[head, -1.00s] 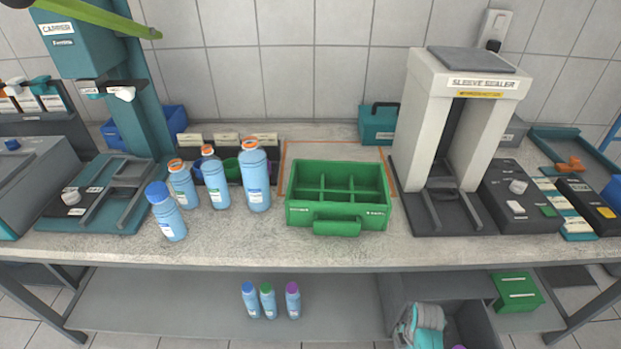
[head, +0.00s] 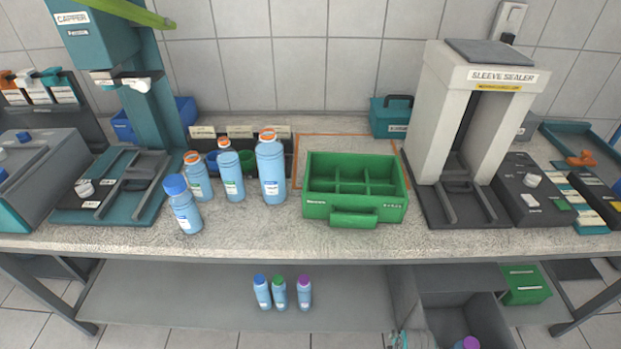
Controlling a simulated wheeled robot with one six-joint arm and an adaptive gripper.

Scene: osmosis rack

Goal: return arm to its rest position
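A small grey and teal piece (head: 408,341), most likely the end of my arm with my gripper, shows at the bottom edge of the head view. It is in front of the grey bin under the bench. Most of it is cut off by the frame, so I cannot see its fingers, whether they are open or shut, or whether they hold anything.
A green divided crate (head: 355,216) stands empty on the bench (head: 270,240), with blue bottles (head: 271,170) to its left and the sleeve sealer (head: 490,75) to its right. Three small bottles (head: 279,292) stand on the lower shelf (head: 180,295), beside the grey bin (head: 470,312).

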